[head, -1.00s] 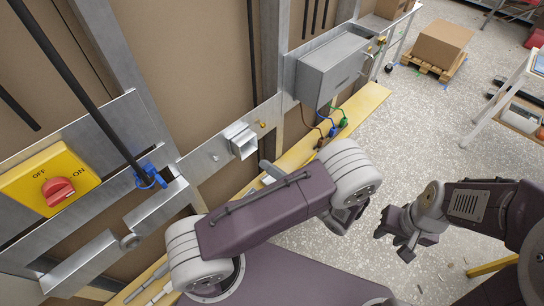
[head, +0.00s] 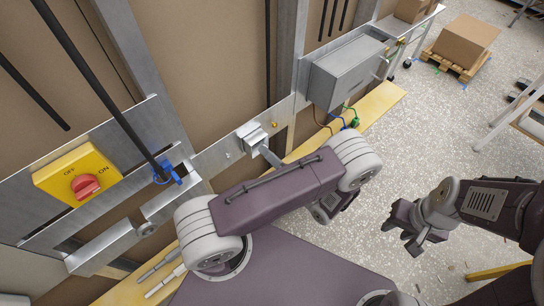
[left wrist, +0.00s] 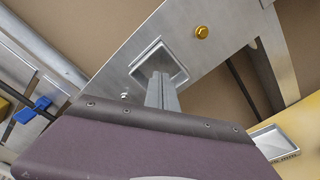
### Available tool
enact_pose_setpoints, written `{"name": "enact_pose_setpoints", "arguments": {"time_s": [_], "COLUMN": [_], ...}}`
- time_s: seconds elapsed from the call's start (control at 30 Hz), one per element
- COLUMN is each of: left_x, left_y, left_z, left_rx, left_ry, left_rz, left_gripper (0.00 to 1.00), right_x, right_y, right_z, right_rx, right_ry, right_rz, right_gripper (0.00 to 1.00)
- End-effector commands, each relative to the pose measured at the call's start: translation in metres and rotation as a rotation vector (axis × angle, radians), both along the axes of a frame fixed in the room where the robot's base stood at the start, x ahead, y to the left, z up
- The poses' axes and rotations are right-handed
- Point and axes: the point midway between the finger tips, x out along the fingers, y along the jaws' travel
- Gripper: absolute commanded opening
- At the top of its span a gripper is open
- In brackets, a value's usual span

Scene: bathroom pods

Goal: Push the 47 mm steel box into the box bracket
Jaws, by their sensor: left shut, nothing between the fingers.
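The box bracket (head: 247,129) is a small square steel frame on the wall rail. In the left wrist view, its square rim (left wrist: 136,66) surrounds a grey face (left wrist: 168,58), apparently the steel box. I cannot tell how deep the box sits. My left gripper (head: 266,150) is shut and empty. Its narrow fingertips reach the lower part of the square; they also show in the left wrist view (left wrist: 161,80). Contact seems close but is not certain. My right gripper (head: 402,232) hangs over the floor at the right, apparently open and empty, away from the bracket.
A grey cabinet (head: 345,75) sticks out from the wall right of the bracket. A brass knob (left wrist: 202,32) is beside the bracket. A yellow switch box (head: 75,173) and blue clamp (head: 167,174) are to the left. A yellow ledge (head: 380,107) runs below.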

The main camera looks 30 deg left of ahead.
Motion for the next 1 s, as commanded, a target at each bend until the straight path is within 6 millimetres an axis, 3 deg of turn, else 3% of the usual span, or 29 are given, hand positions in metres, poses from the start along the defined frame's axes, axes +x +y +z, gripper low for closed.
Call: {"name": "enact_pose_setpoints", "arguments": {"time_s": [1.0], "left_x": [0.004], "left_y": [0.011], "left_z": [0.000], "left_rx": [0.000], "left_ry": [0.000], "left_rz": [0.000], "left_gripper": [0.00], "right_x": [0.000], "right_y": [0.000], "right_z": [0.002], "right_rx": [0.000], "right_ry": [0.000], "right_rz": [0.000], "right_gripper": [0.36]}}
